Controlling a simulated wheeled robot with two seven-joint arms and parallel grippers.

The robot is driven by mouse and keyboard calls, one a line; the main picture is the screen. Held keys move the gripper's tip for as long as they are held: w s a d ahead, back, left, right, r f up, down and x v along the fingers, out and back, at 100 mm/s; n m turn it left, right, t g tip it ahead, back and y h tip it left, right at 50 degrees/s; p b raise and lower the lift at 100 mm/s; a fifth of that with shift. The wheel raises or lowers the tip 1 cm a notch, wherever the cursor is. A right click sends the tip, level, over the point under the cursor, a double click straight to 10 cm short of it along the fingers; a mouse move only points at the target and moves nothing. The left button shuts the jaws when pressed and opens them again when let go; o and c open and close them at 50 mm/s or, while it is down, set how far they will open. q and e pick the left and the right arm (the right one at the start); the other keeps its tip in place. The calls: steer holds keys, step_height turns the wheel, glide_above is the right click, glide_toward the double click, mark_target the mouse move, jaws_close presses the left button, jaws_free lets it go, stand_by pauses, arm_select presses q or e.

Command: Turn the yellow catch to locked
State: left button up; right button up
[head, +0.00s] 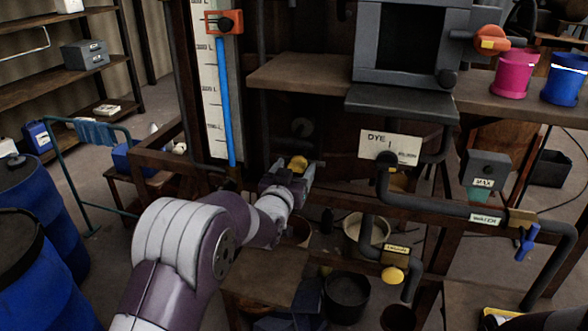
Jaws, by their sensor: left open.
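A small yellow piece (298,163), which looks like the catch, shows at the middle of the rig. My left gripper (302,173) is right at it, with its fingers open around or beside it; I cannot tell whether they touch. The gripper and wrist hide part of the catch and what lies behind it, so its turned position cannot be read. My left arm reaches in from the bottom left. My right gripper is not in view.
A level gauge with a blue column (225,100) stands left of the gripper. A "DYE" sign (390,147), dark pipes and a blue valve handle (526,243) are to the right. A wooden shelf (298,72) juts out above. Blue drums (35,270) stand at far left.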

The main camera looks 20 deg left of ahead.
arm_select(q)
steer(key=shift+d, duration=0.1)
steer(key=shift+c, duration=1)
steer(key=c, duration=0.9)
steer(key=shift+o, duration=0.2)
steer(key=shift+f+m+b, duration=0.25)
steer(key=shift+m+b, duration=0.15)
steer(key=shift+b, duration=0.45)
steer(key=shift+d+f+m+b, duration=0.1)
steer(key=shift+m+b, duration=8.5)
steer(key=shift+b, duration=2.4)
steer(key=o, duration=1.1)
steer(key=shift+c, duration=0.2)
